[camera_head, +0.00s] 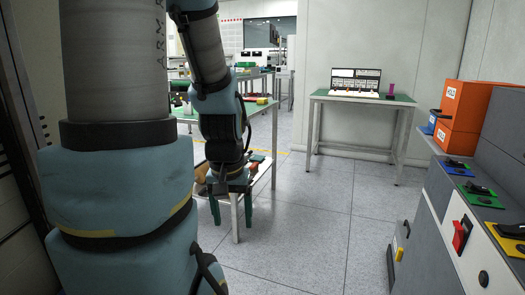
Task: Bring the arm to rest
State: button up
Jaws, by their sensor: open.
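My arm fills the left side of the head camera view, with a thick grey and blue upper link and a forearm hanging down. My gripper (231,208) is at the lower end of the forearm, with two green fingers pointing down.
A green-topped table (330,96) with a panel device (354,85) stands against the back wall. A grey cabinet (440,190) with orange boxes (460,118) and switches stands close on the right. The tiled floor (320,230) between is clear.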

notch_tip(320, 180, up, 16)
jog(key=p, duration=1.4)
jog(key=shift+f, duration=0.15)
